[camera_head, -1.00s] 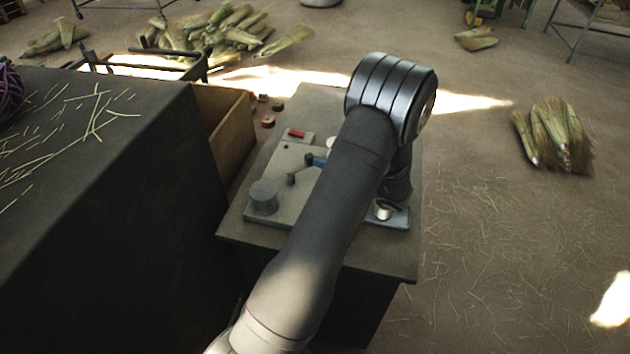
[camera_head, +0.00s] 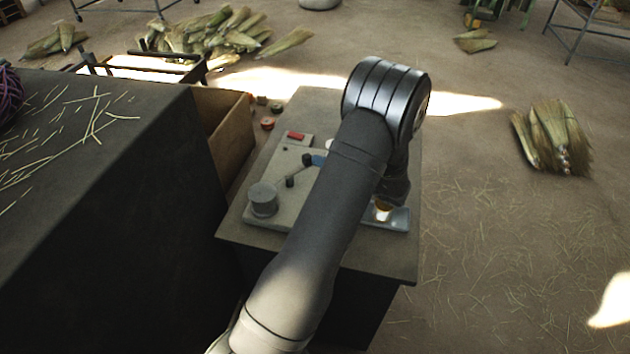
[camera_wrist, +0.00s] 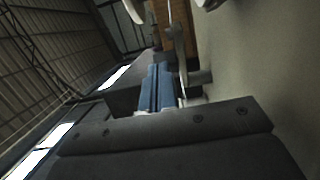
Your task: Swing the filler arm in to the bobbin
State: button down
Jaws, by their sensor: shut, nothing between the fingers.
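The grey winder plate (camera_head: 283,213) lies on the pedestal table, with a grey cylinder (camera_head: 263,199) at its near left corner. A thin dark lever (camera_head: 299,174), apparently the filler arm, stands on the plate with a black knob at its near end. My gripper (camera_head: 317,160) shows only as blue fingertips by the lever's far end; my arm hides the rest. In the wrist view its blue fingers (camera_wrist: 159,70) are together and empty, close beside a grey lever (camera_wrist: 180,48). I cannot tell whether they touch. I cannot clearly identify the bobbin; my arm covers part of the plate.
A red block (camera_head: 296,136) sits at the plate's far edge. A tray (camera_head: 398,218) with a brass-coloured piece lies right of my arm. A wooden bin (camera_head: 232,135) and a dark straw-strewn bench (camera_head: 110,175) stand at left. Floor at right is open, with a broom bundle (camera_head: 555,138).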

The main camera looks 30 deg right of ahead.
jog(key=s+d+r, duration=0.3)
jog(key=s+r, duration=0.8)
jog(key=shift+d, duration=0.3)
jog(key=w+a+f, duration=0.3)
jog(key=w+f, duration=0.3)
jog(key=w, duration=0.4)
jog(key=s+a+f+h, duration=0.1)
jog(key=s+a+f+m+t+h, duration=0.1)
jog(key=f, duration=0.1)
jog(key=s+a+f+m+h, duration=0.1)
jog(key=a+f, duration=0.1)
jog(key=shift+s+f, duration=0.1)
jog(key=shift+s, duration=0.05)
jog(key=shift+s+a+m+t+h, duration=0.15)
jog(key=shift+a+m+t+h, duration=0.15)
jog(key=shift+m+h, duration=0.3)
jog(key=shift+s+a+m+t+h, duration=0.15)
jog(key=shift+m+t+h, duration=0.2)
jog(key=shift+h, duration=0.45)
